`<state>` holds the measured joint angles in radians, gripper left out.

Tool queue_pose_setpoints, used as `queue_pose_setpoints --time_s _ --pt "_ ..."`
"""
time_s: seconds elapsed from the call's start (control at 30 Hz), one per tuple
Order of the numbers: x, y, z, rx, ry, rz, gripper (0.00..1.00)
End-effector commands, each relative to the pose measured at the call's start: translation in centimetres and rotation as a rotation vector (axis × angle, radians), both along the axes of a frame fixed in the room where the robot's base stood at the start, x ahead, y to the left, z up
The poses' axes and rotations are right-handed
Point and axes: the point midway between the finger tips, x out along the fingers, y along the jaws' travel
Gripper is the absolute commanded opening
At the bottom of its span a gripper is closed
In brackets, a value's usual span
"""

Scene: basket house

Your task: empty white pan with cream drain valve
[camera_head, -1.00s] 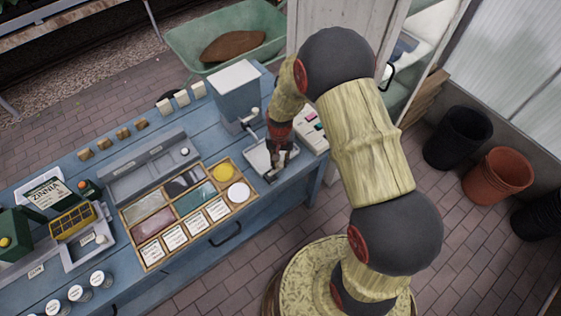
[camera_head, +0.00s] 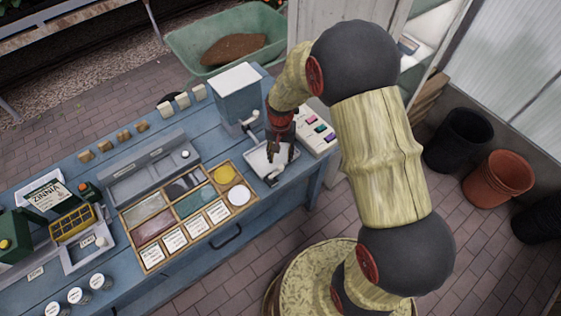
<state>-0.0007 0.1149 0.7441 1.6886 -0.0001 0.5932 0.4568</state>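The white pan (camera_head: 257,160) sits at the right end of the blue bench, below and beside a grey-blue hopper box (camera_head: 237,92). A small pale valve (camera_head: 274,175) shows at the pan's front edge; whether it is open or shut is too small to tell. My gripper (camera_head: 282,157) points down over the right part of the pan, just behind the valve, and appears apart from it. Its dark fingers are small and partly merge with each other, so their opening is unclear. The gripper hides part of the pan, and the pan's contents cannot be made out.
A wooden sorting tray (camera_head: 205,173) with several compartments lies left of the pan. A white panel with coloured buttons (camera_head: 317,130) stands to the right. The hopper's crank (camera_head: 249,120) is close behind the gripper. Black and terracotta pots (camera_head: 497,177) stand on the floor.

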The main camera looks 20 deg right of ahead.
Motion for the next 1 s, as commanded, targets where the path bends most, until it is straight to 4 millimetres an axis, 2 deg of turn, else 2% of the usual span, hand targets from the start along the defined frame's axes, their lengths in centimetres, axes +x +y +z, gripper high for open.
queue_pose_setpoints --time_s 0.1,0.33,0.5,1.0 --pt "0.1 0.0 2.4 0.000 -0.003 0.000 0.38" --pt "0.0 0.0 5.2 0.000 -0.001 0.000 0.38" --pt "0.0 0.0 5.7 0.000 0.001 0.000 0.38" --pt "0.0 0.0 5.7 0.000 0.001 0.004 0.38"
